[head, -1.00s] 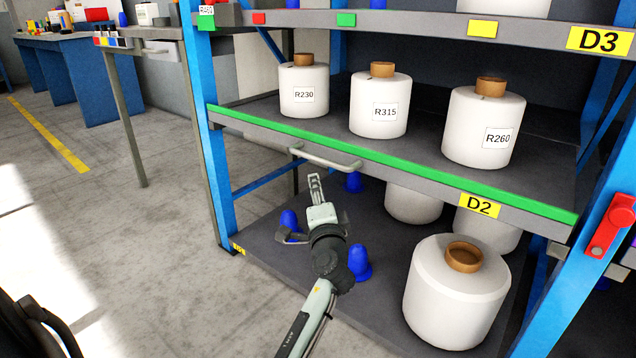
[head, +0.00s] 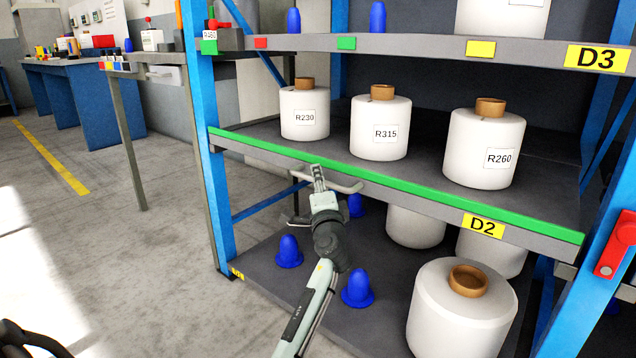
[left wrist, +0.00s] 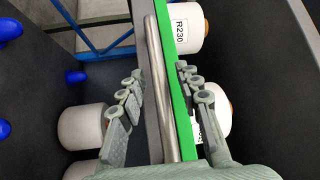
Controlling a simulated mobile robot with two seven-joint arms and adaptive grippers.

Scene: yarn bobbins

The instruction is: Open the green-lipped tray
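The green-lipped tray (head: 425,155) is the middle shelf level, marked D2, with a green strip (head: 400,178) along its front edge and a grey bar handle (head: 348,187) in front. It carries white bobbins R230 (head: 305,115), R315 (head: 380,128) and R260 (head: 483,150). My left gripper (head: 318,174) is at the left part of the handle. In the left wrist view the handle (left wrist: 156,85) runs between the open fingers (left wrist: 160,70), with gaps on both sides. The green strip (left wrist: 180,100) lies partly behind the right-hand finger. My right gripper is not in view.
Below are blue cones (head: 289,252) and a large white bobbin (head: 462,315) on the bottom shelf. Blue rack posts (head: 208,150) stand at each side. The upper shelf D3 (head: 420,45) is above. Open floor (head: 120,270) lies to the left.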

